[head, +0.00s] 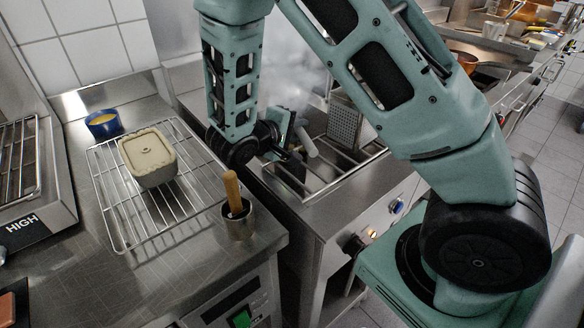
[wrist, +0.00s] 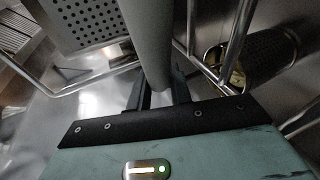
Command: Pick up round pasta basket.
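The round pasta basket (wrist: 262,58) is a perforated metal cylinder lying tilted at the right of the wrist view, with something yellowish in its mouth. A thick grey handle (wrist: 150,40) runs down between the two dark fingers of my gripper (wrist: 159,88). The fingers stand close against both sides of it and look shut on it. Which basket this handle belongs to cannot be told. In the head view my gripper (head: 293,153) is low over the cooker, beside the pale handle (head: 306,141). The round basket cannot be made out there.
A square perforated basket (head: 344,122) stands just right of my gripper; it also shows in the wrist view (wrist: 80,22). Metal rails (head: 345,165) cross the steam-covered cooker opening. Left, a wire rack (head: 115,200) bears a lidded container (head: 148,155); a wooden-handled tool stands in a metal cup (head: 238,222).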

